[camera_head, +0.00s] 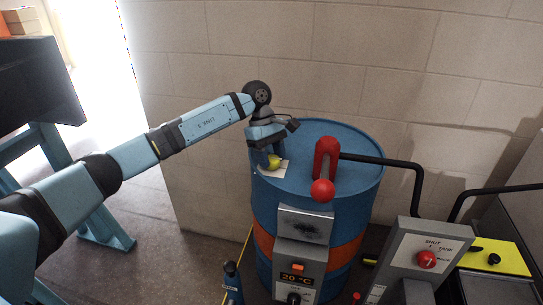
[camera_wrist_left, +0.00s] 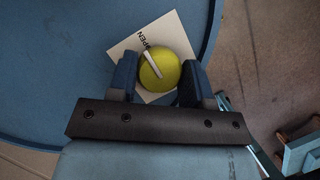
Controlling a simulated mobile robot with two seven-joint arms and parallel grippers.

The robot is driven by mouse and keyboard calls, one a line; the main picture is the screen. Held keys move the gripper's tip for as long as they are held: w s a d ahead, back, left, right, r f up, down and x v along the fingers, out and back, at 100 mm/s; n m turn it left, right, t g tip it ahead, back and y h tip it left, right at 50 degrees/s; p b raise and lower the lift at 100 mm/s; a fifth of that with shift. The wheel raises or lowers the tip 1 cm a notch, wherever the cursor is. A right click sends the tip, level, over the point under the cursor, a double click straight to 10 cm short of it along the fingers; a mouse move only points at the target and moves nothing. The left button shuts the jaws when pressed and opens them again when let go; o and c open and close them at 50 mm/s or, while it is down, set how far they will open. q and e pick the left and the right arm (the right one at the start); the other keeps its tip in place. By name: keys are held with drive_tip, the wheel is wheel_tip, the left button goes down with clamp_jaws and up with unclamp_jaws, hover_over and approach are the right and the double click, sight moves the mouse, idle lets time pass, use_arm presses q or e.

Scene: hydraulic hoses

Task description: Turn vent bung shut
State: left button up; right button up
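The vent bung (camera_head: 273,161) is a round yellow knob on top of the blue drum (camera_head: 330,130). It also shows in the left wrist view (camera_wrist_left: 168,58), where its white pointer bar points toward the word OPEN on the white label (camera_wrist_left: 127,43) under it. My left gripper (camera_head: 267,158) is over the bung from above. The rest of the label's text is hidden. My right gripper does not show.
A red fitting (camera_head: 326,158) with a red ball end stands on the drum beside the bung, with a black pipe (camera_head: 400,165) running right. A grey panel with a red knob (camera_head: 427,259) and a temperature box (camera_head: 298,268) stand in front. The wall is close behind.

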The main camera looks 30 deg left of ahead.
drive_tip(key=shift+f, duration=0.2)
use_arm(q)
drive_tip(key=shift+f+n+t+b, duration=0.1)
drive_tip(key=shift+n+t+b, duration=0.4)
drive_tip(key=shift+n+b, duration=0.6)
drive_tip(key=n+t+b, duration=0.1)
drive_tip(key=n, duration=0.3)
drive_tip(key=shift+s+h, duration=0.1)
drive_tip(key=shift+h, duration=0.2)
drive_tip(key=n+t+b, duration=0.1)
drive_tip(key=n, duration=0.1)
drive_tip(key=shift+n+t, duration=0.3)
drive_tip(key=shift+n, duration=0.1)
drive_tip(key=n+t+y+b, duration=0.1)
drive_tip(key=n, duration=0.3)
drive_tip(key=n+t+y+b, duration=0.1)
drive_tip(key=n, duration=0.2)
drive_tip(key=shift+d, duration=0.1)
drive_tip(key=shift+n+y, duration=0.3)
drive_tip(key=shift+n, duration=0.6)
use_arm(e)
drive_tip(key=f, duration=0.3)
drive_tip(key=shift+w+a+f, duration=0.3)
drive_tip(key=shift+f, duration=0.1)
use_arm(q)
drive_tip(key=shift+r, duration=0.2)
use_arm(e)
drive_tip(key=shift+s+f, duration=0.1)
